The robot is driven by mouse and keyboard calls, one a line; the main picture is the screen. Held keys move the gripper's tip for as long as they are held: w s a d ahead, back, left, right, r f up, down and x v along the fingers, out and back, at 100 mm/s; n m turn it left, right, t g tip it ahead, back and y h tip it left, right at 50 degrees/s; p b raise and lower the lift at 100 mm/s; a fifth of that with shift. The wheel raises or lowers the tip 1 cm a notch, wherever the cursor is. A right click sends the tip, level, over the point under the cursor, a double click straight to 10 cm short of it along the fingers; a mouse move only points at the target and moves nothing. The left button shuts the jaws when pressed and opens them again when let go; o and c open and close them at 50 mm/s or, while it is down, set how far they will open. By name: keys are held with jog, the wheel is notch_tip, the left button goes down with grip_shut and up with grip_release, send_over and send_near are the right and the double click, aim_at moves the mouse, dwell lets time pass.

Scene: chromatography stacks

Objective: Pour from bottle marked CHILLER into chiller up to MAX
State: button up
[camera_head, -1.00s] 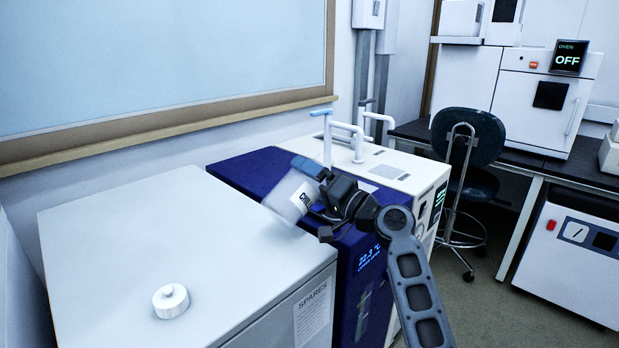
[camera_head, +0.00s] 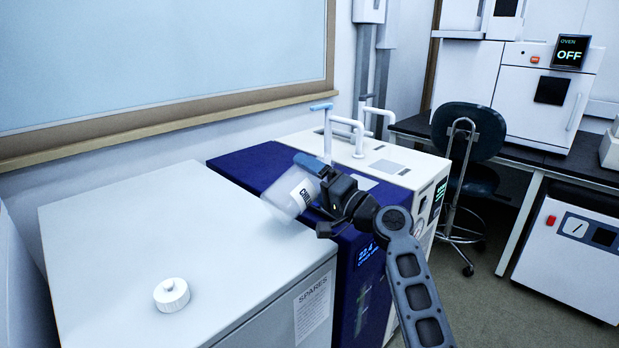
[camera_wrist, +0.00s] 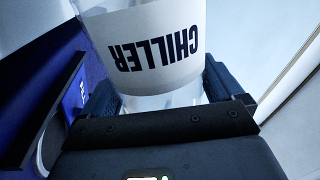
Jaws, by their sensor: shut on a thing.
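The translucent bottle marked CHILLER (camera_head: 288,194) is held tilted in my gripper (camera_head: 318,190), above the front left part of the blue chiller (camera_head: 245,168). In the wrist view the bottle (camera_wrist: 155,45) lies between the two jaws, its label upside down; my gripper (camera_wrist: 160,105) is shut on it. The chiller's blue front has a lit temperature display (camera_head: 368,254) and a level window (camera_head: 362,303), partly behind my arm. The bottle's mouth, the chiller's filling opening, any liquid stream and the MAX mark cannot be made out.
A white cabinet (camera_head: 110,235) with a SPARES sheet stands left of the chiller. A white cap (camera_head: 171,294) lies on its top. A white machine with pipes (camera_head: 395,165) stands right of the chiller. A dark chair (camera_head: 468,150) and an oven (camera_head: 545,95) are further back.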

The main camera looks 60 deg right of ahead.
jog(key=shift+f+m, duration=0.35)
jog(key=shift+m, duration=0.25)
jog(key=shift+f+m, duration=0.1)
jog(key=shift+m, duration=0.3)
jog(key=shift+h, duration=0.4)
jog(key=shift+d+f+m+p, duration=0.2)
jog(key=shift+m+p, duration=0.1)
jog(key=shift+m, duration=0.4)
jog(key=shift+s+d+f+m+h+p, duration=0.15)
jog(key=shift+m+p, duration=0.1)
jog(key=shift+m, duration=0.3)
jog(key=shift+w+m+h+p, duration=0.1)
jog(key=shift+m+h+p, duration=0.1)
jog(key=shift+m, duration=0.4)
jog(key=shift+s+d+f+m+h+p, duration=0.15)
jog(key=shift+m+p, duration=0.1)
jog(key=shift+m, duration=0.3)
dwell(1.7)
